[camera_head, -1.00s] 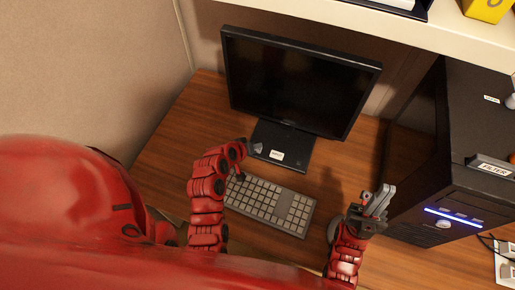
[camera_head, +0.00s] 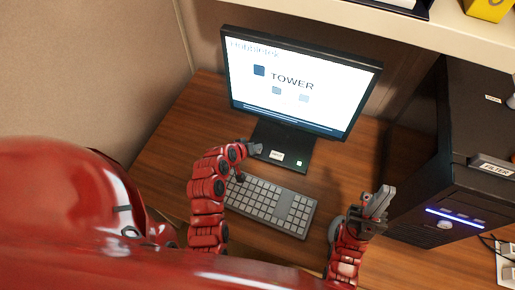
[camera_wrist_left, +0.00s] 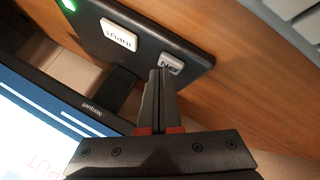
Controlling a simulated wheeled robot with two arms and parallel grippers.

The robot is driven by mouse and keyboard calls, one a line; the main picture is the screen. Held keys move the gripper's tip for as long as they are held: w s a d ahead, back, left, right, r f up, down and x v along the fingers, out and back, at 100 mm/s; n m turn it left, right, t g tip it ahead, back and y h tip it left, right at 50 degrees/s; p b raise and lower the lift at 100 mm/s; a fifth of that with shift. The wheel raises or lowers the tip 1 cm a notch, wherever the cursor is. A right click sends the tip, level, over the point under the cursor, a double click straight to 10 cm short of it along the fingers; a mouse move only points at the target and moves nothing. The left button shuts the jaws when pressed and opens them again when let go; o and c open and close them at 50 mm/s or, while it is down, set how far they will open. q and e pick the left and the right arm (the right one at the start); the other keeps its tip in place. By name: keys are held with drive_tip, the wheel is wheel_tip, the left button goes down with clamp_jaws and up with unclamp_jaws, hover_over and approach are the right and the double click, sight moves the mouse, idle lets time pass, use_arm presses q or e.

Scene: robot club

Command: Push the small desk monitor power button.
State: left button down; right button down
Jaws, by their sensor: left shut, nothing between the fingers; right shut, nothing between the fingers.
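The small desk monitor (camera_head: 298,85) stands on the desk with its screen lit, showing the word "TOWER". Its black base (camera_head: 295,140) carries a white label-like button (camera_head: 277,155) and a glowing green light (camera_head: 299,163). In the left wrist view the base has a light button marked "INPUT" (camera_wrist_left: 118,34), a grey power button (camera_wrist_left: 171,63) and the green light (camera_wrist_left: 68,5). My left gripper (camera_head: 255,149) is shut and empty, its tips at the grey button and partly covering it; contact is hard to tell. My right gripper (camera_head: 384,193) is shut and empty above the desk.
A grey keyboard (camera_head: 262,203) lies in front of the base, close under my left wrist. A black computer tower (camera_head: 455,150) with a blue light stands at the right. A shelf (camera_head: 400,28) overhangs the back.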

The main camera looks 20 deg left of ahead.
use_arm(q)
drive_tip(key=shift+r, duration=0.7)
drive_tip(key=shift+r+p, duration=0.1)
drive_tip(key=shift+p, duration=0.2)
wheel_tip(320, 180, up, 6)
drive_tip(key=shift+f+p, duration=0.1)
drive_tip(key=shift+p, duration=1.1)
